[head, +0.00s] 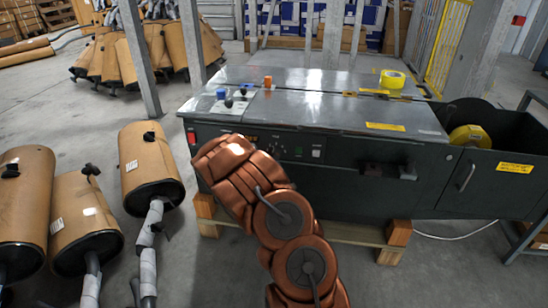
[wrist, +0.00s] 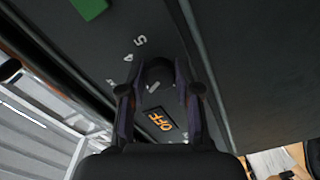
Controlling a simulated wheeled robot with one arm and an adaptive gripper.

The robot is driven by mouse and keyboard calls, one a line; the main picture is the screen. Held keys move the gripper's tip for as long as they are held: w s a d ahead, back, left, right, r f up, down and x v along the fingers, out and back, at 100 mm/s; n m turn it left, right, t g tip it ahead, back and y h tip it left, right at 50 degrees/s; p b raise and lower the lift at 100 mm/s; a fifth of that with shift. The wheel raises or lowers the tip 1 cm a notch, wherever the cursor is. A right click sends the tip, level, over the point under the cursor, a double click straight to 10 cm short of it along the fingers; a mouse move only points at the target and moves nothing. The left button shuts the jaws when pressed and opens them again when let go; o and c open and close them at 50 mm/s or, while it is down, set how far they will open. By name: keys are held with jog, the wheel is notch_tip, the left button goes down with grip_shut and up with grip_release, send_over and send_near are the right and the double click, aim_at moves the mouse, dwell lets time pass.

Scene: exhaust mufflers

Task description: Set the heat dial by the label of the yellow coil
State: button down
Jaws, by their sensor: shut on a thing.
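The heat dial (wrist: 158,72) is a dark round knob on the dark panel, with white numerals beside it; a 5 and a 4 are readable. An orange OFF display (wrist: 163,121) shows below it. My gripper (wrist: 158,84) is shut on the dial, one finger at each side. In the head view my copper-coloured arm hides the gripper and dial. A yellow coil (head: 467,135) sits in the open bin at the machine's right end. I cannot read a label on either.
The dark machine (head: 340,116) stands on a wooden pallet (head: 397,232). Blue and orange items (head: 267,81) sit on its top. Cardboard-wrapped mufflers (head: 150,165) stand on the floor at left. A green button (wrist: 89,8) is near the dial.

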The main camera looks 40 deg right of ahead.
jog(key=shift+s+d+n, duration=0.15)
jog(key=shift+s+n, duration=0.05)
jog(key=shift+n, duration=1.2)
jog(key=c, duration=1.1)
grip_release()
jog(key=shift+s+d, duration=0.1)
jog(key=shift+o, duration=1.4)
jog(key=shift+w+a, duration=0.2)
